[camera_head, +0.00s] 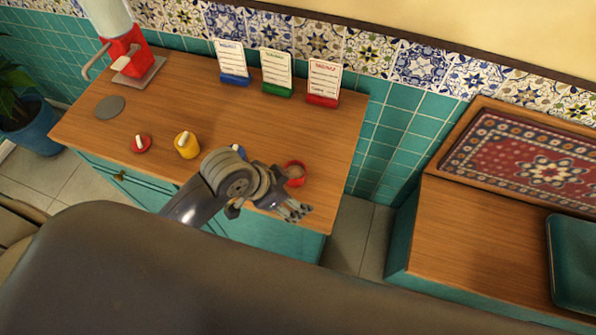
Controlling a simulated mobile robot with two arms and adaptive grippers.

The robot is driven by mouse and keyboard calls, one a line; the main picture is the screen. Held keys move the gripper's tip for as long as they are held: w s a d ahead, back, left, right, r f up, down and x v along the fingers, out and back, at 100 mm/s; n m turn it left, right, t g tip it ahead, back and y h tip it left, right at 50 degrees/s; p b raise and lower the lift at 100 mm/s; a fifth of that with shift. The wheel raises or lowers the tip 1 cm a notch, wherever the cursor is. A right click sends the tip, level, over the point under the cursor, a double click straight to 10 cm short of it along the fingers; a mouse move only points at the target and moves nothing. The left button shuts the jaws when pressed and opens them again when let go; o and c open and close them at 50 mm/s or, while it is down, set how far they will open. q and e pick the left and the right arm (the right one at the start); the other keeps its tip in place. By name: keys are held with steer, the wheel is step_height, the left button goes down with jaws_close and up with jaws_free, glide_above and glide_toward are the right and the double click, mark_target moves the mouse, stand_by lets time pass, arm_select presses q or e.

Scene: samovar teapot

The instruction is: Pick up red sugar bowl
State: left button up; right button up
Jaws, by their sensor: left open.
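The red sugar bowl (295,166) stands near the right end of the wooden counter. It is round, without a lid, and looks filled with something brownish. My left gripper (290,209) is over the counter's front edge, just in front of the bowl, and its arm comes in from the left. It is open and looks empty. Part of the gripper hides the bowl's near left side. I cannot tell whether they touch. My right gripper is not in view.
A red lid-like piece (141,145), a yellow pot (187,147) and a partly hidden blue item (238,149) are on the counter (255,118). Three card holders (278,88) stand along the back. A red machine (127,52) and grey disc (110,107) are at left.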

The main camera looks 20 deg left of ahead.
arm_select(q)
steer(key=w+r+m+g, duration=0.1)
steer(key=w+r+m, duration=0.1)
steer(key=w+m, duration=0.2)
steer(key=m+g, duration=0.1)
glide_toward(296, 177)
steer(key=shift+w+d+f+p, duration=0.3)
steer(key=shift+d+f+p, duration=0.15)
steer(key=shift+d, duration=0.2)
steer(key=p+x, duration=0.1)
steer(key=x, duration=0.3)
steer(key=shift+w+d+f, duration=0.1)
steer(key=shift+d+f, duration=0.2)
steer(key=shift+f, duration=0.35)
steer(key=c, duration=1.3)
